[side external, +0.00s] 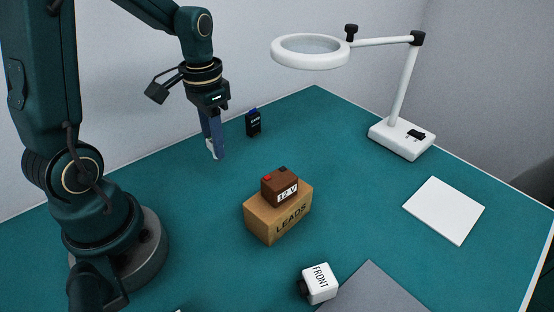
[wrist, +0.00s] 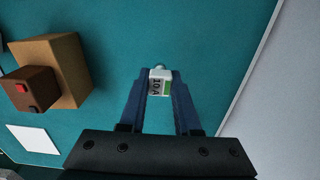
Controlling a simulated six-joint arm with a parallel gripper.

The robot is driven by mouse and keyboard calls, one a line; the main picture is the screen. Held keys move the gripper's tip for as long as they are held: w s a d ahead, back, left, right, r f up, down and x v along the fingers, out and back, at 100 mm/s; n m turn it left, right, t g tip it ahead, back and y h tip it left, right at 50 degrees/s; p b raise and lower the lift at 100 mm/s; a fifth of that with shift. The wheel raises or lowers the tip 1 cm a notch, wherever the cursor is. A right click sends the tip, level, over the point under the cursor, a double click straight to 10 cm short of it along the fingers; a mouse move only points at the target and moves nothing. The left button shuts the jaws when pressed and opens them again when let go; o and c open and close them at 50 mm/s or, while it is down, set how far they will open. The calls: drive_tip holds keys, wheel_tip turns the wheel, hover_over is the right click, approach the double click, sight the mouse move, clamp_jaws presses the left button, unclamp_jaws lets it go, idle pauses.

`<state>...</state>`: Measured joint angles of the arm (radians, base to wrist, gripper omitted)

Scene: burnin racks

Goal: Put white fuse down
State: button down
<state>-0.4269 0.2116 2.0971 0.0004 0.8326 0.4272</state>
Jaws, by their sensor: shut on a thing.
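The white fuse (wrist: 160,83) has a green stripe and a "10 A" label. It sits between the blue fingertips of my gripper (wrist: 159,88) in the wrist view. In the side view my gripper (side external: 214,150) points down at the back left of the teal table, with a bit of the white fuse (side external: 210,147) showing at its fingers. My gripper is shut on the fuse. I cannot tell whether the fuse touches the table.
A dark blue-topped block (side external: 253,123) stands just right of my gripper. A brown 12 V battery (side external: 280,187) sits on a cardboard LEADS box (side external: 278,215). A magnifier lamp (side external: 401,138), white pad (side external: 444,210), FRONT block (side external: 319,283) and grey mat (side external: 372,290) lie farther right and forward.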

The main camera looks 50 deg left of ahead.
drive_tip(key=shift+w+d+f, duration=0.2)
drive_tip(key=shift+f, duration=1.95)
drive_tip(key=shift+f, duration=0.15)
drive_tip(key=c, duration=0.6)
unclamp_jaws()
